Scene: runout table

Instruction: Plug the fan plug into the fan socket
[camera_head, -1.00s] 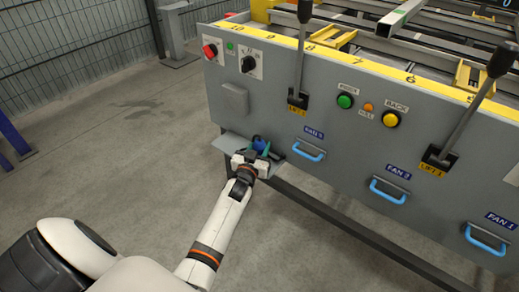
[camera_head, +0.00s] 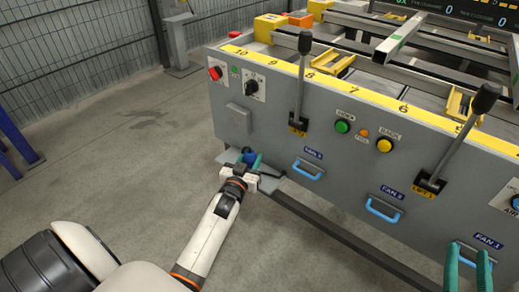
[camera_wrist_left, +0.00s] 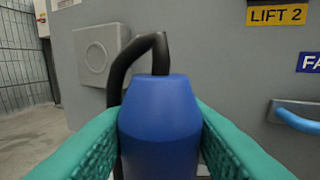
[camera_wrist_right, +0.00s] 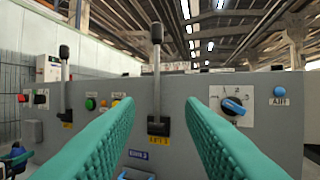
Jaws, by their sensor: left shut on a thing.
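The fan plug is a blue tapered body (camera_wrist_left: 160,125) with a black cable bending over from its top.
The grey panel (camera_head: 330,185) carries tall black levers (camera_head: 298,88), a red knob (camera_head: 215,73), green and yellow buttons, and blue drawer handles (camera_head: 308,171). A dark rail (camera_head: 330,232) runs low in front.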

